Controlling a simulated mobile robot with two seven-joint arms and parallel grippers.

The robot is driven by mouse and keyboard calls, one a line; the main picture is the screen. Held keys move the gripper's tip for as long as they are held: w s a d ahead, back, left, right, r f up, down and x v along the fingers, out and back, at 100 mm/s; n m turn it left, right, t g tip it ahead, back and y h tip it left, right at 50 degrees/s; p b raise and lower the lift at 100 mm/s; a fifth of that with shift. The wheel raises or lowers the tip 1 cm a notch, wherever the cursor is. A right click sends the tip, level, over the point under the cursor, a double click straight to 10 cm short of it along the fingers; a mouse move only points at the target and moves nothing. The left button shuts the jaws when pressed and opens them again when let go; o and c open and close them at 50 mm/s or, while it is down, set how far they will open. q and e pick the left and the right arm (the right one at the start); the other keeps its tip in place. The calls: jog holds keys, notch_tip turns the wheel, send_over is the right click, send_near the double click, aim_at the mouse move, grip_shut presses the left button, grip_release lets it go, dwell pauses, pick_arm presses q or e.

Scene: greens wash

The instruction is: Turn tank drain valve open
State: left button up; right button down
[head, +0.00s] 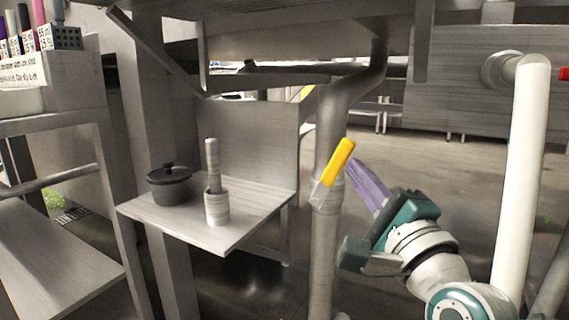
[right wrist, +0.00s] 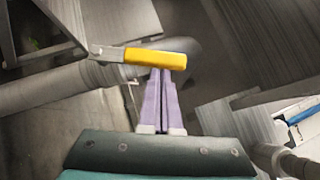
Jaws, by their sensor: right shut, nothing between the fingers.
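The drain valve's yellow lever handle (head: 338,161) sticks up and to the right from the grey drain pipe (head: 323,240) under the tank. In the right wrist view the yellow handle (right wrist: 155,58) lies across the picture, joined by a metal piece to the pipe (right wrist: 50,88). My right gripper (head: 357,165) has purple fingers closed together and empty. Its tips are right beside the handle, on its right in the head view. In the right wrist view the fingertips (right wrist: 160,73) end at the handle's lower edge; I cannot tell whether they touch. My left gripper is not in view.
A low metal shelf (head: 245,225) left of the pipe carries a dark lidded pot (head: 170,187) and a grey cup with a thick rod (head: 216,205). A white vertical pipe (head: 522,170) stands at the right. Open floor lies behind my right gripper.

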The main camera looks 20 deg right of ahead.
aim_at(335, 153)
jog(key=r+n+g+p, duration=0.1)
jog(key=p, duration=0.1)
jog(key=w+a+r+n+y+p, duration=0.1)
jog(key=p, duration=0.1)
jog(key=shift+w+a+r+g, duration=0.15)
jog(key=shift+w+g, duration=0.1)
jog(key=shift+g, duration=0.15)
pick_arm(q)
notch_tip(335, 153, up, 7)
jog(key=p, duration=0.1)
pick_arm(e)
jog(key=shift+w+a+n, duration=0.3)
jog(key=shift+w+a, duration=0.05)
jog(key=shift+w, duration=0.05)
pick_arm(q)
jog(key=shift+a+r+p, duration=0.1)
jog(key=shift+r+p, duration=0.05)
jog(key=shift+p, duration=0.15)
pick_arm(e)
jog(key=shift+w, duration=0.1)
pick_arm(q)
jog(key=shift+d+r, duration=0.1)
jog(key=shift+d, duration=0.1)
